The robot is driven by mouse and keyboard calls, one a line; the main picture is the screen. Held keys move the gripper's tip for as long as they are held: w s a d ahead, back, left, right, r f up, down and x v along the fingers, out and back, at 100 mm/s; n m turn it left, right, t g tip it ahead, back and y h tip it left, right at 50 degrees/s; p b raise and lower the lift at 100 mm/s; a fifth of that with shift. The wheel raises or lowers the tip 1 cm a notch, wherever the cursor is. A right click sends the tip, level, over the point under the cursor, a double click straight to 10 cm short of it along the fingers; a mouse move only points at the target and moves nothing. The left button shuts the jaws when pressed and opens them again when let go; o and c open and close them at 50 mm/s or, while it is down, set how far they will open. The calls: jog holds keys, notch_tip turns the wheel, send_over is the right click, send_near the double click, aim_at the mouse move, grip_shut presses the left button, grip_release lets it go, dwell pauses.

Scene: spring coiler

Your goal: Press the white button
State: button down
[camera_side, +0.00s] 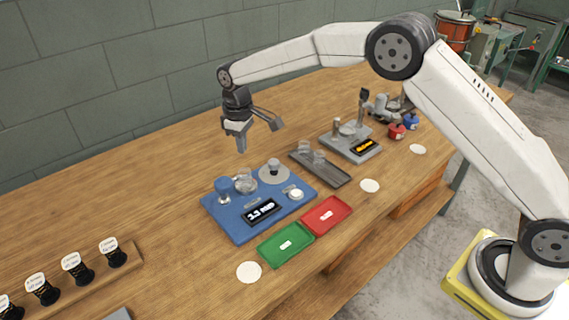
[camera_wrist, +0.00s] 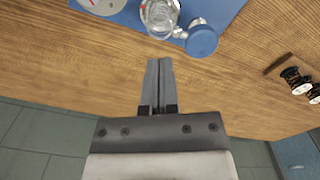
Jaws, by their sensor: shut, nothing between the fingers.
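The white button (camera_side: 296,194) is a small round cap on the right part of the blue coiler base (camera_side: 232,226), beside the black display (camera_side: 262,211). My gripper (camera_side: 241,148) is shut and empty, pointing down above and behind the blue base, apart from it. In the wrist view my gripper (camera_wrist: 160,62) has its fingers together over bare wood, with the base's edge (camera_wrist: 128,14) just beyond the tips. The white button does not show in the wrist view.
On the base stand a blue knob (camera_side: 223,185), a clear-and-metal cylinder (camera_side: 245,183) and a grey disc (camera_side: 274,173). Green (camera_side: 286,243) and red (camera_side: 327,215) trays lie in front. A dark tray (camera_side: 320,168) and a grey device (camera_side: 350,143) stand to the right.

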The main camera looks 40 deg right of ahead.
jog(key=shift+d, duration=0.1)
dwell(0.3)
jog(key=shift+d+f+t, duration=0.5)
jog(key=shift+d+t, duration=0.1)
jog(key=shift+d, duration=0.35)
jog(key=n+t+y, duration=0.2)
jog(key=n+t, duration=0.3)
jog(key=t, duration=0.3)
send_over(299, 194)
jog(key=shift+d+f, duration=0.1)
jog(key=shift+f, duration=0.1)
jog(key=shift+f, duration=0.2)
jog(key=shift+f, duration=4.2)
